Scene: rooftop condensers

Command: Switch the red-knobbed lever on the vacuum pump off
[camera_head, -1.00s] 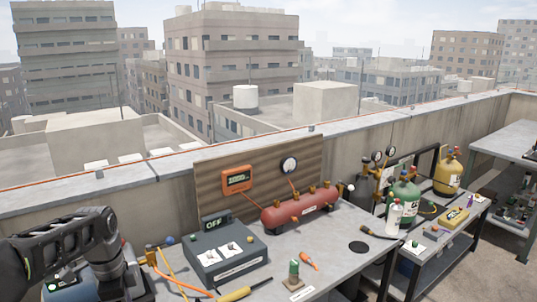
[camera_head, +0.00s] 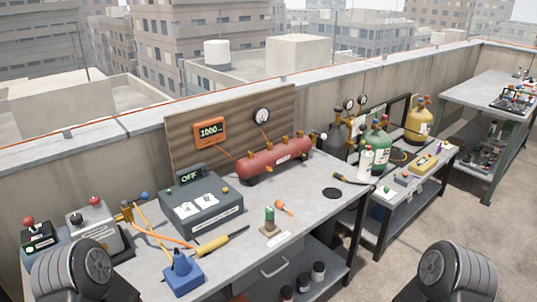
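At the left end of the workbench stands a grey machine (camera_head: 92,224) with a red knob (camera_head: 95,201) on top and a black knob beside it. To its left is a small dark box (camera_head: 38,236) with another red knob (camera_head: 28,221). I cannot tell for sure which of the two red knobs is the vacuum pump's lever, nor its position. Neither of my grippers shows; only dark rounded arm links are visible at the bottom left and bottom right.
A dark control box (camera_head: 201,208) has a display reading OFF. An orange gauge (camera_head: 210,132) reads 1000. A red tank (camera_head: 275,158) stands behind. A blue item (camera_head: 183,274), yellow-handled tool (camera_head: 225,241) and hoses lie in front. Gas cylinders (camera_head: 376,145) stand right.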

